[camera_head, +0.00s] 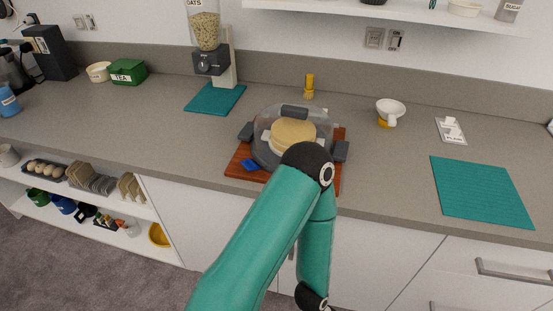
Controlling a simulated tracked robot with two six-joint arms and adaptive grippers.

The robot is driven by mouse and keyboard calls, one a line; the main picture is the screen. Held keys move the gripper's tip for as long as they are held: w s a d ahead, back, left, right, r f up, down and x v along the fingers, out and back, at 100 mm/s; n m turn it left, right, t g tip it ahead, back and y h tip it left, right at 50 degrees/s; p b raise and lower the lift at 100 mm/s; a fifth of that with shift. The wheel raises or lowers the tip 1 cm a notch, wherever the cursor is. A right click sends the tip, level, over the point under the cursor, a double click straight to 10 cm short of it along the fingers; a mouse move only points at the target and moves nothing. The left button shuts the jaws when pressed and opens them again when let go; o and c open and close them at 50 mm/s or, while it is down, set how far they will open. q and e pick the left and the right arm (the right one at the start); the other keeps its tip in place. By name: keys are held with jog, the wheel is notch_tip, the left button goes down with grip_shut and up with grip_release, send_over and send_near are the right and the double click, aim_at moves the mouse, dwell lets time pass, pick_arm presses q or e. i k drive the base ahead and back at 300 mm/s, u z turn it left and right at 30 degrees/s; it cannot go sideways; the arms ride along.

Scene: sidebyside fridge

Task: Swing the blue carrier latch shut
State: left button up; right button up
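The cake carrier has a clear dome (265,122) with a dark grey handle (295,112) on top, and a pale round cake (293,134) shows inside. It stands on a reddish wooden board (237,163). The blue latch (250,165) is at the carrier's front left, sticking outward low over the board; I cannot tell its exact angle. Dark grey side pieces stick out at left (246,131) and right (341,151). One teal arm of mine bends in front of the carrier and hides its front right. Neither gripper shows.
A teal mat (480,191) lies at right, with a label stand (451,130) and white cup (390,111) behind. An oats dispenser (208,55) and smaller teal mat (214,98) are at back left. The counter left of the carrier is clear.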

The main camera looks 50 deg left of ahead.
aim_at(250, 165)
jog(key=u, duration=0.05)
jog(key=k, duration=1)
jog(key=u, duration=1.4)
jog(key=k, duration=0.3)
jog(key=u, duration=0.05)
jog(key=i, duration=0.5)
jog(key=z, duration=0.2)
jog(key=k, duration=0.5)
